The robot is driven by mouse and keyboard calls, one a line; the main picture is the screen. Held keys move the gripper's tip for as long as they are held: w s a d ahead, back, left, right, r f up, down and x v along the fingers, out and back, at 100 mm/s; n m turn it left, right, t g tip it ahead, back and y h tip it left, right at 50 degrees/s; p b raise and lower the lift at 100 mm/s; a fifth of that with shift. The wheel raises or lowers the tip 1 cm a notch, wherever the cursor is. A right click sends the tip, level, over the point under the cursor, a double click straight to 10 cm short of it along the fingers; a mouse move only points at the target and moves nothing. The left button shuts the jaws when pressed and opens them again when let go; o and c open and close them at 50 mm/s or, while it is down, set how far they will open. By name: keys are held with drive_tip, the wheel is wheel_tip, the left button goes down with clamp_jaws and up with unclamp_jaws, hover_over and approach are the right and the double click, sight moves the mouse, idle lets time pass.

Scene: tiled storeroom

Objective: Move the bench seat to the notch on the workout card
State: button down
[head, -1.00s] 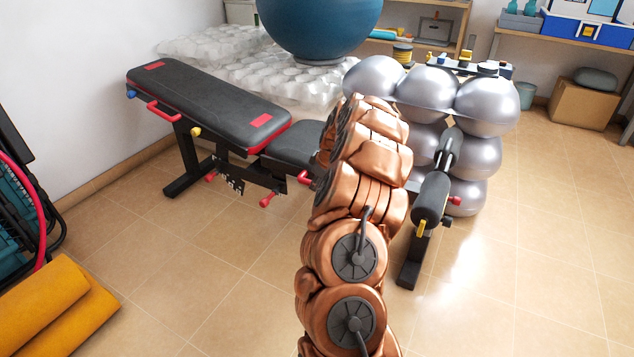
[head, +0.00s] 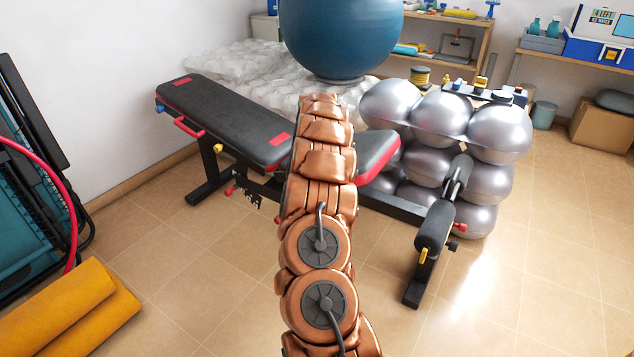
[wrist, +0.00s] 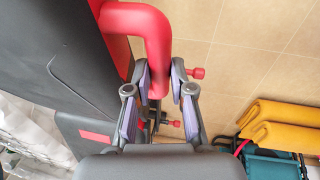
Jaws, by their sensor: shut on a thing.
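The bench (head: 225,112) stands in the middle left of the head view, its long black backrest sloping down toward the seat. The seat (head: 366,150), dark with a red patch, shows right of my copper arm, which hides its middle. In the wrist view the seat is the large black pad (wrist: 40,50) at upper left, beside the backrest end (wrist: 75,130). My gripper (wrist: 157,100) is shut on the red handle (wrist: 150,30) at the seat's side. Red knobs (wrist: 196,73) show beyond the fingers. The notched bracket (head: 247,194) is partly hidden. I see no readable workout card.
Silver balls (head: 430,155) are stacked behind the bench's leg-roller post (head: 434,225). A blue ball (head: 340,35) rests by bubble wrap (head: 225,60). Yellow rolls (head: 70,310) and a teal folded item (head: 35,210) lie at left. The floor at right is clear.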

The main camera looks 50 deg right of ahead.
drive_tip(key=shift+w+r, duration=0.3)
drive_tip(key=shift+r, duration=0.25)
drive_tip(key=shift+w+r, duration=0.1)
drive_tip(key=c, duration=1.2)
unclamp_jaws()
drive_tip(key=shift+o, duration=0.9)
wheel_tip(320, 180, up, 12)
drive_tip(key=a, duration=0.2)
drive_tip(key=shift+s, duration=0.4)
drive_tip(key=shift+f, duration=0.2)
